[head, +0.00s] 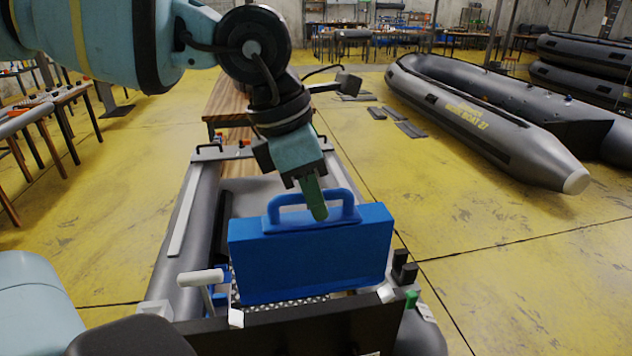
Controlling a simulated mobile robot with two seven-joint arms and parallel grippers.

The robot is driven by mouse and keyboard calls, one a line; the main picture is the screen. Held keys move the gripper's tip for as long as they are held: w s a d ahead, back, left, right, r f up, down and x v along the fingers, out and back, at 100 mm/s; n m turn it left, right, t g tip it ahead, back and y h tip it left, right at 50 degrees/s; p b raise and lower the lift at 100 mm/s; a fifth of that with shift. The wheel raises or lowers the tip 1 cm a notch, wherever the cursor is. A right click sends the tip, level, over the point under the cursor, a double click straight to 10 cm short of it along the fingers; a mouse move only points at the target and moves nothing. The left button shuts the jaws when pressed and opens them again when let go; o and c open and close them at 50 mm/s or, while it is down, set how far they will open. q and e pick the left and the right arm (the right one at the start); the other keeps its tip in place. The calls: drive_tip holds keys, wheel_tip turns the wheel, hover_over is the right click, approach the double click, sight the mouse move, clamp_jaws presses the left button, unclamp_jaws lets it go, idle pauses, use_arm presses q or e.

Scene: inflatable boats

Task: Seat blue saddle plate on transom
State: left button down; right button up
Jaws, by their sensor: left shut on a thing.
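The blue saddle plate (312,258) is a broad upright block with a loop handle on top, in the middle of the head view. My left gripper (316,200) comes down from above and is shut on the handle, one green finger showing in front of it. The dark transom (300,332) crosses the near end of a grey inflatable boat (180,262), just below and in front of the plate. The plate's lower edge lies close to the transom's top; I cannot tell whether they touch. My right gripper is not in view.
A white-handled lever (203,280) stands left of the plate. Black blocks (403,268) stand at its right. A wooden bench (232,100) is behind. A larger grey boat (490,125) lies at the right.

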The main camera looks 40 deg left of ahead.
sight(313, 221)
use_arm(q)
drive_tip(key=shift+d, duration=0.1)
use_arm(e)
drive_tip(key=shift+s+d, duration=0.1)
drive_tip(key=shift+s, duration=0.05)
use_arm(q)
drive_tip(key=shift+s+f, duration=0.1)
drive_tip(key=shift+s, duration=0.05)
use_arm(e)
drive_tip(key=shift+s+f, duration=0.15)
use_arm(q)
drive_tip(key=shift+f+b, duration=0.65)
drive_tip(key=shift+f, duration=1.4)
drive_tip(key=shift+f+b, duration=0.3)
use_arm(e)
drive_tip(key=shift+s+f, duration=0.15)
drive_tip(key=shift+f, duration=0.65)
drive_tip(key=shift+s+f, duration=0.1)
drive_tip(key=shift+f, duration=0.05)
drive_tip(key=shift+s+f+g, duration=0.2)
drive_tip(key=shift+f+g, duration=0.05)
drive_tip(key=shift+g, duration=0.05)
